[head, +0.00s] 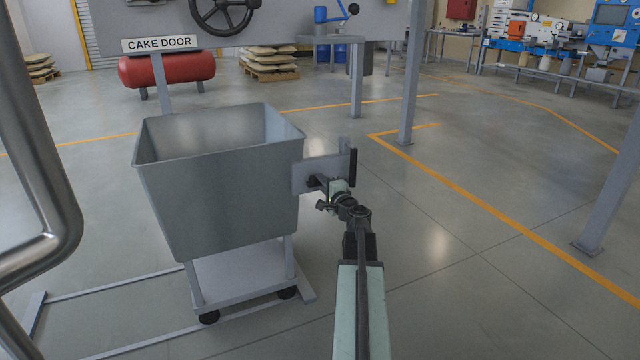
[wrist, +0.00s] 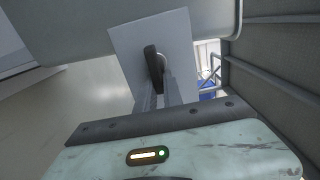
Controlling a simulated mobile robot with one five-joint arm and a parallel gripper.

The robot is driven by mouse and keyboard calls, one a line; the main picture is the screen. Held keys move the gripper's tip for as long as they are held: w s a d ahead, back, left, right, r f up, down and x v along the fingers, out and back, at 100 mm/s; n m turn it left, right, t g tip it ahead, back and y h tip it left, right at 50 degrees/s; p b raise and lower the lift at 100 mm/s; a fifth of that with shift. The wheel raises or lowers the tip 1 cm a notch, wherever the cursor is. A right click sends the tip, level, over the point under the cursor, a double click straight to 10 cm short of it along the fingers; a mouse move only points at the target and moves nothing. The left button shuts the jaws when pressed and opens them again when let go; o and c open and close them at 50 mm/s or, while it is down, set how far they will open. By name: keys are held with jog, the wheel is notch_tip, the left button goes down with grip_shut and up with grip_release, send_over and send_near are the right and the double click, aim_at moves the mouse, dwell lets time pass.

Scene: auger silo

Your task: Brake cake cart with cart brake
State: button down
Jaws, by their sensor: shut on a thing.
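The cake cart (head: 215,190) is an empty-looking grey metal bin on a low wheeled frame, left of my arm in the head view. A pale grey plate (head: 304,175) sticks out from its right side, with a dark upright bar at its outer end. My gripper (head: 317,183) is at this plate. In the wrist view the plate (wrist: 133,45) fills the upper middle, with a dark rounded lever (wrist: 150,60) on it, which I take as the cart brake. My gripper (wrist: 162,82) is shut on the lever. Its fingertips partly hide the grip.
The cart stands by grey floor rails (head: 110,285). Behind it are a "CAKE DOOR" sign (head: 159,44), a red tank (head: 165,70) and a handwheel (head: 222,12). Grey posts (head: 411,75) stand to the right. The floor right of my arm is clear.

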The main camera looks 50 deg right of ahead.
jog(key=c, duration=1.5)
grip_release()
jog(key=v, duration=0.7)
jog(key=shift+s+a, duration=0.1)
jog(key=shift+s, duration=0.25)
